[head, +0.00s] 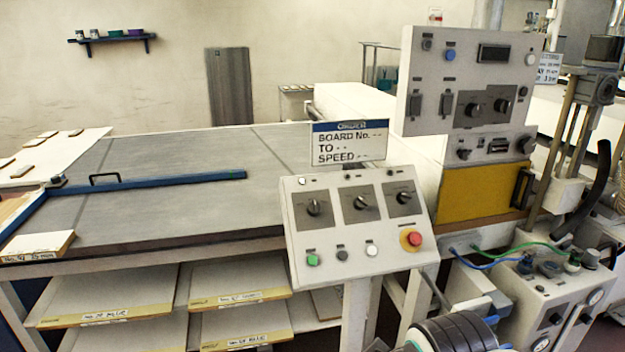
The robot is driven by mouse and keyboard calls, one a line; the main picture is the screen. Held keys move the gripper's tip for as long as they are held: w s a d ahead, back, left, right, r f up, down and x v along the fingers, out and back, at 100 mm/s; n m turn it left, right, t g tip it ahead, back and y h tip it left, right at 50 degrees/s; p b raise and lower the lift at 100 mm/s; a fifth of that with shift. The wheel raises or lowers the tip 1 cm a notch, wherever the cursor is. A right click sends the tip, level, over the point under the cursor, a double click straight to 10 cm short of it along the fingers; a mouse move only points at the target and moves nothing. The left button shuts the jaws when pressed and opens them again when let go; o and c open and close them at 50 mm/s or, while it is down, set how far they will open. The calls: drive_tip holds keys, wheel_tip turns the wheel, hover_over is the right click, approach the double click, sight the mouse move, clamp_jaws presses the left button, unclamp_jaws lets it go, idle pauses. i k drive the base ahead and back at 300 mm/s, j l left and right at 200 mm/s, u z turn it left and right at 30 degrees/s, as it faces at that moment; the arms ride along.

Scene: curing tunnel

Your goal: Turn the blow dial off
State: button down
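A sloped grey control console (345,268) stands at the front edge of the table. It carries three black dials on dark square plates: a left dial (314,207), a middle dial (361,202) and a right dial (402,197). More black dials sit on the upright panel behind, one at left (473,109) and one at right (501,105). The dial labels are too small to read, so I cannot tell which one is the blow dial or its setting. My gripper's fingers do not show.
Below the console dials are a green button (313,260), a white button (372,250) and a red mushroom button (415,239). A sign (349,144) stands behind. Shelves with boards (238,299) fill the space under the table (200,190). A grey box with cables (545,295) stands at right.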

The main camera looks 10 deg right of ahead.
sight(585, 318)
drive_tip(key=z, duration=1.8)
